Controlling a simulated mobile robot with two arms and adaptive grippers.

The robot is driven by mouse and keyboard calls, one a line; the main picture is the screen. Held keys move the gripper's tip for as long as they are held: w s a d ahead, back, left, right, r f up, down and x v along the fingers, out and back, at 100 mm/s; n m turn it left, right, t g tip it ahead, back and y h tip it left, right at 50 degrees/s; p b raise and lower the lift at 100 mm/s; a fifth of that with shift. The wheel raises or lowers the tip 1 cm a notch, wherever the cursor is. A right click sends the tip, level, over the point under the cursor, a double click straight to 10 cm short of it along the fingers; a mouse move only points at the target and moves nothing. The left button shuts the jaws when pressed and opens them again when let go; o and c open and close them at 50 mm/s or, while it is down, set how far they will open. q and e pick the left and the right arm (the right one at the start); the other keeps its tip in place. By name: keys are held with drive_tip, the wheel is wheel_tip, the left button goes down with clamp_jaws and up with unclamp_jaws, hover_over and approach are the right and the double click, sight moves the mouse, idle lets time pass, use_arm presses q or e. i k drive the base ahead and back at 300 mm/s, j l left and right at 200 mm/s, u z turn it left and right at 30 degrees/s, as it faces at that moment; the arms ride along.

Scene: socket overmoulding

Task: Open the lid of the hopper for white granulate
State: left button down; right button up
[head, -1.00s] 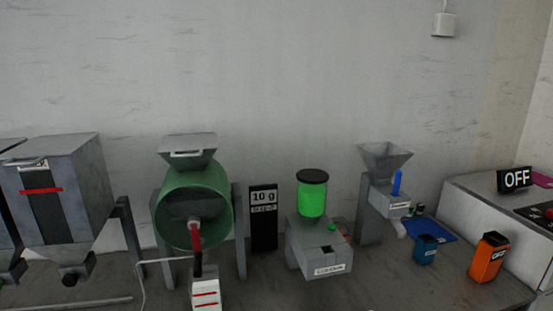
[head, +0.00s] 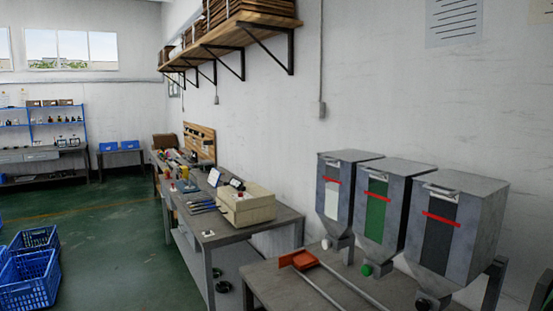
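Three grey hoppers stand in a row on a bench at the right. The leftmost one, the white granulate hopper (head: 344,195), has a window showing white content with a red line across it and a pale knob at its outlet. Its flat lid (head: 352,155) lies shut on top, with a small handle at its front edge. Neither of my grippers is in view.
A green-windowed hopper (head: 397,205) and a dark-windowed hopper (head: 478,215) stand to its right, lids shut. A red scoop-like piece (head: 305,260) lies on the bench (head: 275,285). A worktable with a beige box (head: 247,206) stands left.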

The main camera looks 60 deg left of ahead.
sight(350, 156)
drive_tip(key=u, duration=1.55)
drive_tip(key=i+l+u, duration=0.15)
drive_tip(key=l+u, duration=0.2)
